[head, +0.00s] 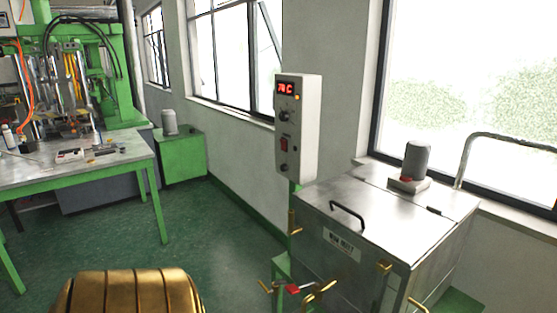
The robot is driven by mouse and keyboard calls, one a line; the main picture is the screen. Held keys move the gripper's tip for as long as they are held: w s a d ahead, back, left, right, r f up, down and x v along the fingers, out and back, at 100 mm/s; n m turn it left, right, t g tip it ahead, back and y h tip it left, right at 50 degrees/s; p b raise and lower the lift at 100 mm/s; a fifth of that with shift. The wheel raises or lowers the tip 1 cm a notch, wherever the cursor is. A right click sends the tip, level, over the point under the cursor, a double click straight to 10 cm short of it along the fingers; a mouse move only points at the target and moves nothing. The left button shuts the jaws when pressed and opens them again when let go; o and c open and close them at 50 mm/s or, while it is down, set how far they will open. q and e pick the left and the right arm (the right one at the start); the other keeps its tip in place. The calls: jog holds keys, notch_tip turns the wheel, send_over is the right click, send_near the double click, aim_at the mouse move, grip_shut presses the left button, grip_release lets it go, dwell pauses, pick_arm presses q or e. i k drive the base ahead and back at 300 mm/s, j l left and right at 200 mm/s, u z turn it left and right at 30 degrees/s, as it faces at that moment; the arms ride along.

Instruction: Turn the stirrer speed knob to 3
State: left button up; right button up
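A white control box (310,128) is fixed on the wall side, above and left of a steel tank (385,220). Its front has a red lit display (286,88) with a temperature reading ending in C. Below the display is a dark round knob (284,116), then a red switch (284,144), then a second small dark knob (284,168). The labels and dial marks are too small to read, so I cannot tell which knob sets the stirrer speed or where it points. A grey motor (416,160) stands on the tank lid. Neither of my grippers is in view.
A bent steel rail (510,140) rises behind. A workbench (75,172) with tools stands left. The green floor (215,225) between is clear.

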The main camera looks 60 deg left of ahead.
aim_at(283, 168)
jog(key=u, duration=1.85)
